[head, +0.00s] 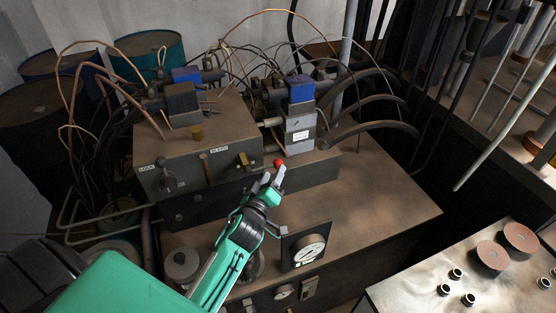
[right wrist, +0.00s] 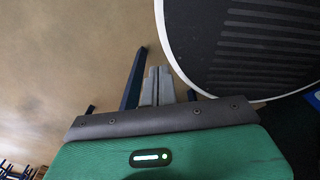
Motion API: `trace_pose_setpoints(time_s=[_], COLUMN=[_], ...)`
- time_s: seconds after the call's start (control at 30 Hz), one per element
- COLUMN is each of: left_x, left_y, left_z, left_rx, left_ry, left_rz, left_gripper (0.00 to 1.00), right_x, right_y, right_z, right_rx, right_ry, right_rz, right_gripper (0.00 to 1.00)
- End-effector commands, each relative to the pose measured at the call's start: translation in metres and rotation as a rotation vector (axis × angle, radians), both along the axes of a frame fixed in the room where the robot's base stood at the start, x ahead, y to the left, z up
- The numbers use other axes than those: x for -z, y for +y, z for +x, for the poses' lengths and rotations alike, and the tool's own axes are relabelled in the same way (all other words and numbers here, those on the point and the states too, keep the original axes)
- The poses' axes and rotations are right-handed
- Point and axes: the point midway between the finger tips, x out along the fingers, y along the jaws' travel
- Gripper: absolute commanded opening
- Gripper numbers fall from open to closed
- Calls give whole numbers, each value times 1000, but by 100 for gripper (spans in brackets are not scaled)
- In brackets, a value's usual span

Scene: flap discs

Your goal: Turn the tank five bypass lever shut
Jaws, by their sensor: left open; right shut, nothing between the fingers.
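A grey-brown control box (head: 195,140) on the bench carries several small levers on its front face and small white labels too small to read surely. A dark lever (head: 166,178) hangs at its left, and a brass-coloured lever (head: 243,160) is at its right. I cannot tell which one is the tank five bypass. A red knob (head: 279,163) shows just beyond the fingertips of my left gripper (head: 272,177). That gripper is open; whether it touches the knob is unclear. My right gripper (right wrist: 156,85) shows in the right wrist view, shut and empty.
A dial gauge (head: 309,249) is at the bench front. A pale table (head: 420,290) at right bears reddish discs (head: 520,237). A dark white-rimmed object (right wrist: 245,45) is near my right gripper.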

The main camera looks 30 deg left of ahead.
Motion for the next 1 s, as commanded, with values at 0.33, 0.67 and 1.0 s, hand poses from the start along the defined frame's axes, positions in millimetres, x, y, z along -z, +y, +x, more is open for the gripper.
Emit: trace_pose_setpoints(time_s=[0.33, 0.67, 1.0], left_x=[-1, 1, 0], left_y=[7, 7, 7], left_z=[46, 52, 52], left_rx=[-1, -1, -1], left_ry=[1, 0, 1], left_rz=[0, -2, -1], left_gripper=[49, 49, 0], right_x=[-17, -17, -17], right_y=[17, 14, 6], right_z=[19, 9, 9], right_rx=[5, 3, 0], right_ry=[-26, -13, -12], right_rz=[19, 15, 8], right_gripper=[0, 0, 0])
